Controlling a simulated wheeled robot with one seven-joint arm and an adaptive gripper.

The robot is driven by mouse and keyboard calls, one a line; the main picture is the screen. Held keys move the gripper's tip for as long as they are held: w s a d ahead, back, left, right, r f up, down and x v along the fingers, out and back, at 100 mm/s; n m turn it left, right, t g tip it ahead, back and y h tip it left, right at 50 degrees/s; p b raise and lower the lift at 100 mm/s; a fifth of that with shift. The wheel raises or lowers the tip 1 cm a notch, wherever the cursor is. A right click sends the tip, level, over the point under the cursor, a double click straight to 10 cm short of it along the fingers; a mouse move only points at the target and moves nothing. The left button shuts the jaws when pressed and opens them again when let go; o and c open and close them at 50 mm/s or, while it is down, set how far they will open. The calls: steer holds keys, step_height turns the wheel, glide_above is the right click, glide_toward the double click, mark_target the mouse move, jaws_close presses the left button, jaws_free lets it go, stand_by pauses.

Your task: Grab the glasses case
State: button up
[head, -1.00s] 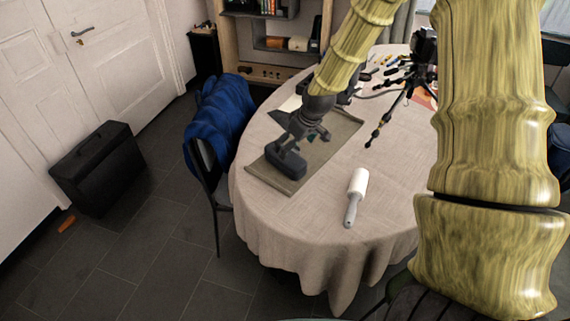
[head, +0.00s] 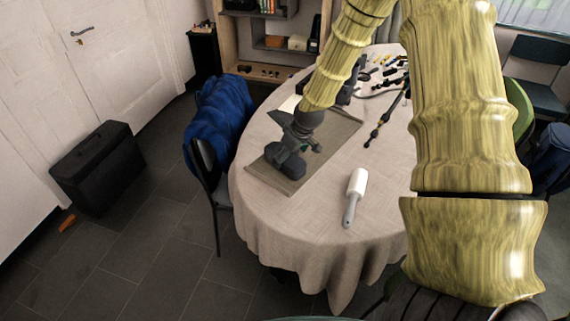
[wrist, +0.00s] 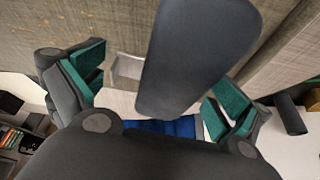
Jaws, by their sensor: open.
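The glasses case (head: 283,164) is a dark grey, rounded, elongated case lying on the grey-green mat near the left side of the table. My gripper (head: 299,142) is right above it and hides part of it. In the wrist view the case (wrist: 198,50) looms large between the two spread fingers with green pads. My gripper (wrist: 160,88) is open, with visible gaps between the pads and the case. Nothing is held. I cannot tell whether a finger touches the case.
A white lint roller (head: 356,194) lies on the tablecloth (head: 300,228) to the right of the mat (head: 331,143). A tripod leg (head: 384,119) and several small tools lie farther back. A chair with a blue jacket (head: 219,118) stands close at the table's left edge.

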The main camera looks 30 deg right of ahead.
steer(key=shift+c, duration=0.2)
steer(key=c, duration=1)
steer(key=shift+c, duration=0.2)
steer(key=shift+r, duration=0.15)
